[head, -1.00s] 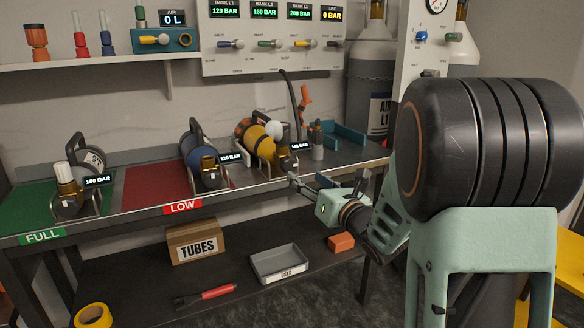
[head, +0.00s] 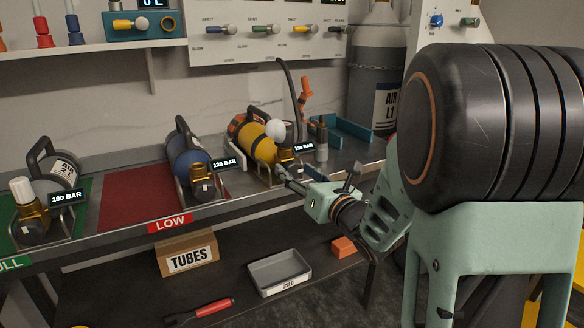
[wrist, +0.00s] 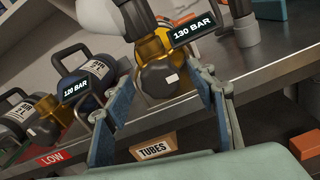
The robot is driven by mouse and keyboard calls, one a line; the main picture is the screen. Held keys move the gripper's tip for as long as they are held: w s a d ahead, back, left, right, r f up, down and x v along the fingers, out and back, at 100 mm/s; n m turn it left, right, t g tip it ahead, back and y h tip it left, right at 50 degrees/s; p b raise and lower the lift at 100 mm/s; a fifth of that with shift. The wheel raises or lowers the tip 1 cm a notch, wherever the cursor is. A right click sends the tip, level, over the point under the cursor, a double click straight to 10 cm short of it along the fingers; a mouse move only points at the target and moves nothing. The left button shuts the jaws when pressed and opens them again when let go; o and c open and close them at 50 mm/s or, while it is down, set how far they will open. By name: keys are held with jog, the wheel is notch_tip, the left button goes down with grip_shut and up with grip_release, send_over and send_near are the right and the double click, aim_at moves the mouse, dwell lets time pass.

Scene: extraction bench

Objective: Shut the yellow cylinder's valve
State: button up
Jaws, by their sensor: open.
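The yellow cylinder (head: 262,148) lies in a wire cradle near the back of the bench, right of the blue cylinder. Its brass valve (wrist: 152,48) faces the front, with a dark round knob (wrist: 158,80) at its near end. A white round knob (head: 276,130) shows above the valve. A small display (wrist: 195,26) at the valve reads 130 BAR. My gripper (wrist: 165,84) is open, its two fingers either side of the dark knob. Whether they touch it I cannot tell. In the head view my gripper (head: 283,173) is just in front of the valve.
The blue cylinder (head: 185,155), display 120 BAR, lies to the left. The red mat (head: 135,197) is mostly bare.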

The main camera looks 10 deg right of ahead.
jog(key=shift+w, duration=0.2)
jog(key=c, duration=1.1)
